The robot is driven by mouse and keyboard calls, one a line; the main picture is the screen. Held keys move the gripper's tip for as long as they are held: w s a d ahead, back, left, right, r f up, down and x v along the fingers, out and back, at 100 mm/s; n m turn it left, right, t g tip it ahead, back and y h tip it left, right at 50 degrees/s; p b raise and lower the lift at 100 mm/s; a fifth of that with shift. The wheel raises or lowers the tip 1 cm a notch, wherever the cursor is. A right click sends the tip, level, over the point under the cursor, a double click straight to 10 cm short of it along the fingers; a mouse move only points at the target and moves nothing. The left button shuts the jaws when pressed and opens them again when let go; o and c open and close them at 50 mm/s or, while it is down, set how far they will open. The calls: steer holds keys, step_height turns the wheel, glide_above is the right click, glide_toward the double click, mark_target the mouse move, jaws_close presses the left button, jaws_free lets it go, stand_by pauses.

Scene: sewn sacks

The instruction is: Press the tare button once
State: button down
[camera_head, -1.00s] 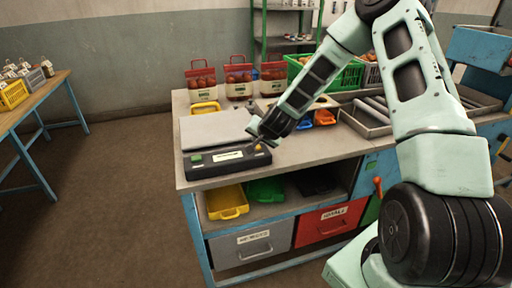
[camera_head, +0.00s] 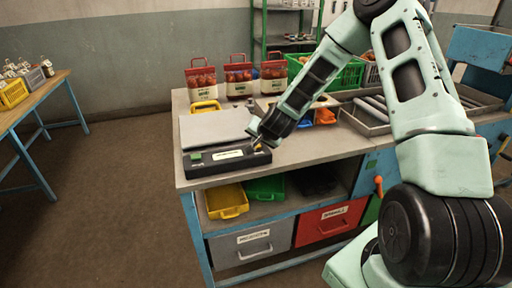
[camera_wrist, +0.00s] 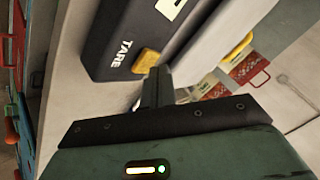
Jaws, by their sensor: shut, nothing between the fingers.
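The scale has a pale flat plate (camera_head: 215,126) and a dark front panel (camera_head: 222,167) with a green button (camera_head: 194,156) at left and a light display (camera_head: 228,154). The tare button (camera_head: 258,147) is a yellow button at the panel's right end, partly covered by my gripper (camera_head: 256,138). In the wrist view the tare button (camera_wrist: 146,61) sits beside the word TARE. My gripper (camera_wrist: 157,82) is shut and empty, its fingertips right at the button's edge. I cannot tell whether they touch it.
Red-topped bags (camera_head: 238,80) stand behind the scale, near a yellow bin (camera_head: 205,107). A green crate (camera_head: 345,76) and a grey roller tray (camera_head: 368,118) are at the right of the worktop. Bins and drawers sit below. A side table (camera_head: 38,98) stands at left.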

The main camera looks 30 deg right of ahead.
mark_target(257, 147)
steer(key=shift+f+b, duration=0.4)
steer(key=shift+f, duration=0.05)
stand_by(0.7)
stand_by(0.4)
steer(key=shift+r+p, duration=0.65)
steer(key=shift+r, duration=0.25)
steer(key=shift+r, duration=0.1)
step_height(257, 147, up, 5)
steer(key=p, duration=0.3)
steer(key=shift+p, duration=0.4)
